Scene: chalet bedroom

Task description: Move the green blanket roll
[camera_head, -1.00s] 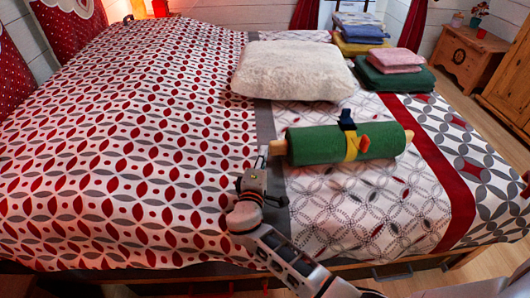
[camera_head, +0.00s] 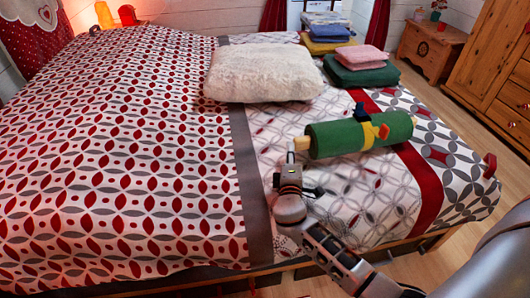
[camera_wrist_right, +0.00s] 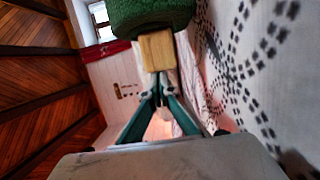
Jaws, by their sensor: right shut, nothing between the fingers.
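The green blanket roll (camera_head: 347,138) lies on the bed, to the left of and across the red stripe. My right gripper (camera_head: 290,158) is shut and empty at that left end. In the right wrist view, the wooden rod end (camera_wrist_right: 157,50) is straight ahead of my shut fingertips (camera_wrist_right: 158,78), with the green roll (camera_wrist_right: 150,14) behind it. I cannot tell whether the fingertips touch the rod. My left gripper is out of view.
A cream pillow (camera_head: 262,74) lies behind the roll. Folded pink and green cloths (camera_head: 362,68) and a stack of folded textiles (camera_head: 327,32) stand behind. The patterned bed (camera_head: 120,160) is clear to the left; its right edge lies beyond the red stripe.

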